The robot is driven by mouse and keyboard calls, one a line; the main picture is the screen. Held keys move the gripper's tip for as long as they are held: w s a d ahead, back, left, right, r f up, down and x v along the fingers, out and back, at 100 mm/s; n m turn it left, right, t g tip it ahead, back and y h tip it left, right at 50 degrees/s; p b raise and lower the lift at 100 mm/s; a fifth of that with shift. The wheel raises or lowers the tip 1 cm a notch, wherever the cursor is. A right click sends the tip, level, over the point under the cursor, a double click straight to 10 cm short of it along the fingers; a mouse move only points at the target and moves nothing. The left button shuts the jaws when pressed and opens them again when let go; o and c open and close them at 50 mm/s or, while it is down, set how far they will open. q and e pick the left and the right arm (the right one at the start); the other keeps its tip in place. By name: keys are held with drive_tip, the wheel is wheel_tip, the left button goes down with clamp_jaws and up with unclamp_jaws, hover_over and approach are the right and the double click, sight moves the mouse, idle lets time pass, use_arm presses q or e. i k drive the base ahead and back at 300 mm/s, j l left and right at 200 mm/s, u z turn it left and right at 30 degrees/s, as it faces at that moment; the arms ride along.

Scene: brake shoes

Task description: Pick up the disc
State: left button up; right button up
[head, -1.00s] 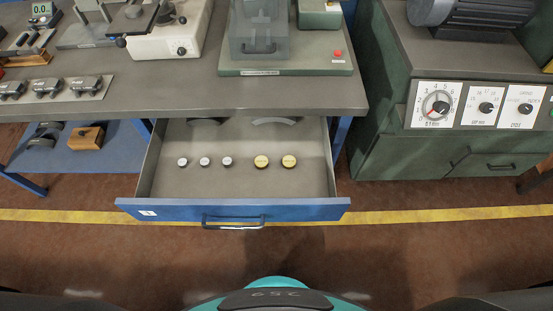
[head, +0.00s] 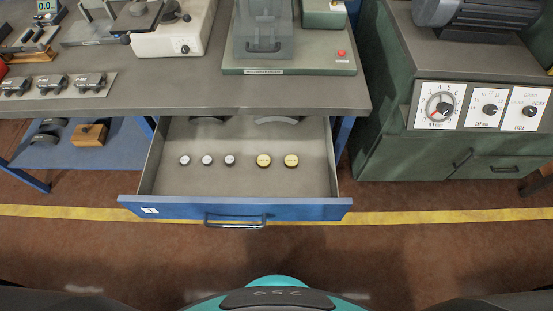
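Two round yellow discs lie side by side in the open drawer (head: 240,182), a left one (head: 263,160) and a right one (head: 291,161). Three smaller round pieces with pale tops (head: 207,160) stand in a row to their left. Which piece the task calls the disc I cannot tell. Two grey curved pieces lie at the back of the drawer, partly hidden under the bench top; the right one (head: 277,120) shows more clearly. Neither of my grippers is in view.
The drawer's blue front (head: 300,209) and handle (head: 236,222) stick out towards me. The grey bench top (head: 190,92) overhangs the drawer's back. A green cabinet (head: 400,155) with dials stands to the right. The floor before the drawer is clear.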

sight(264, 161)
drive_tip(key=l+u, duration=0.2)
drive_tip(key=l, duration=0.25)
drive_tip(key=k+l+u, duration=0.1)
drive_tip(key=l+u, duration=0.15)
drive_tip(key=l, duration=0.2)
drive_tip(key=k+l+u, duration=0.2)
drive_tip(key=l, duration=0.25)
drive_tip(key=i, duration=0.05)
